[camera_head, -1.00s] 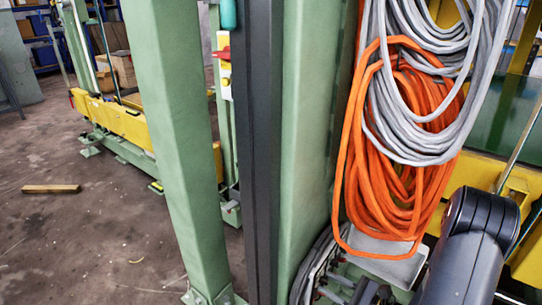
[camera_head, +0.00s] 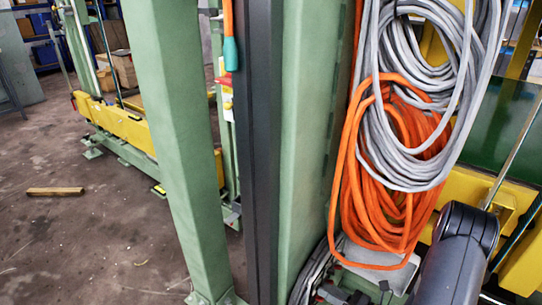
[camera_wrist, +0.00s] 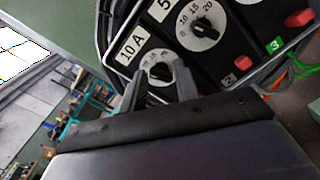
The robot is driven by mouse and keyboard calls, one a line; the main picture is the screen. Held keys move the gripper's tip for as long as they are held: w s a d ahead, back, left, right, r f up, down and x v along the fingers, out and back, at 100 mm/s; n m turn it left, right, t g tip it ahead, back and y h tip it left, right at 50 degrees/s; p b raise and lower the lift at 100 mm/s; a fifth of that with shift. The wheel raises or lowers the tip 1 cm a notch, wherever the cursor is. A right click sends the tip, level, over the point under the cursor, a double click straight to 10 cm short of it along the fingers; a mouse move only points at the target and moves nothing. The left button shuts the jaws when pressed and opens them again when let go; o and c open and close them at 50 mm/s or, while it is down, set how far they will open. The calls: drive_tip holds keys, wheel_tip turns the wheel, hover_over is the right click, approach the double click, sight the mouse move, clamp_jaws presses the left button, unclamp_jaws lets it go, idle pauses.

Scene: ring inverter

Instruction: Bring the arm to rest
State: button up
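My gripper (camera_wrist: 160,72) shows in the wrist view with its two dark fingers spread apart. Nothing is visibly held between them. A black panel with round dials lies beyond the fingertips. A dial knob (camera_wrist: 162,74) beside a "10 A" label shows between the fingers; I cannot tell whether they touch it. In the head view, a dark joint of my arm (camera_head: 465,240) is at the lower right, and my gripper is out of sight there.
A higher dial (camera_wrist: 204,32) and red switches (camera_wrist: 299,18) are close by. Orange cable (camera_head: 390,215) and grey cable (camera_head: 400,160) hang beside a green column (camera_head: 305,130), near my arm. A wooden piece (camera_head: 55,191) lies on the open floor at left.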

drive_tip(key=m+p, duration=0.2)
drive_tip(key=m, duration=0.3)
drive_tip(key=shift+f, duration=0.1)
idle(0.3)
